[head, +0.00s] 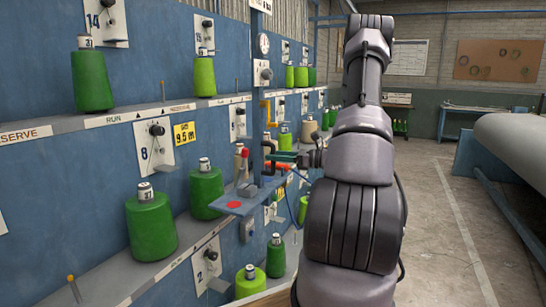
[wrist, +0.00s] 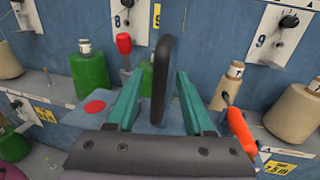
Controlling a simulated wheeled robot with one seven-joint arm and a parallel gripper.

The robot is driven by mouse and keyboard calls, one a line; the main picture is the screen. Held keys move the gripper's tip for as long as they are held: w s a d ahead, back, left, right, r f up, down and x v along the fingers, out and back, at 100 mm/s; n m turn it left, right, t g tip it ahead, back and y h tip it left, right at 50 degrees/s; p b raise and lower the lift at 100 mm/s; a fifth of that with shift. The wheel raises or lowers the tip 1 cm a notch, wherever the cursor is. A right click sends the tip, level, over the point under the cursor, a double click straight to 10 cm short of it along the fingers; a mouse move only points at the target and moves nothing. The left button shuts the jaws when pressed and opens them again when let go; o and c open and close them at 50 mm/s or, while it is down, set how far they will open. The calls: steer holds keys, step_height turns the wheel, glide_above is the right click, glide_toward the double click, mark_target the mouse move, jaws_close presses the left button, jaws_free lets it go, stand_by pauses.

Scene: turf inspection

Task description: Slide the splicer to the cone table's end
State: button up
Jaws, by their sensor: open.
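My gripper (wrist: 155,85) has its two teal fingers apart. In the wrist view a dark upright bar-like handle (wrist: 162,75) stands between them; I cannot tell whether either finger touches it. In the head view my gripper (head: 284,157) is beside the left rack. Below the handle is a small blue-grey platform with a red disc (head: 234,205), also seen in the wrist view (wrist: 95,107). The handle and platform seem to belong to the splicer, but its body is largely hidden by my gripper. An orange tool (wrist: 240,130) is right of the fingers.
Shelves of the blue rack hold green cones (head: 151,223) and, farther along, tan cones (wrist: 295,110). A red-handled tool (wrist: 124,45) stands behind the platform. A blue hose (head: 290,205) hangs by my gripper. The floor aisle (head: 440,230) at right is clear.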

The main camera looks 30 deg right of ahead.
steer(key=shift+w+a, duration=0.3)
steer(key=shift+a, duration=0.05)
steer(key=shift+c, duration=0.4)
jaws_close()
stand_by(0.9)
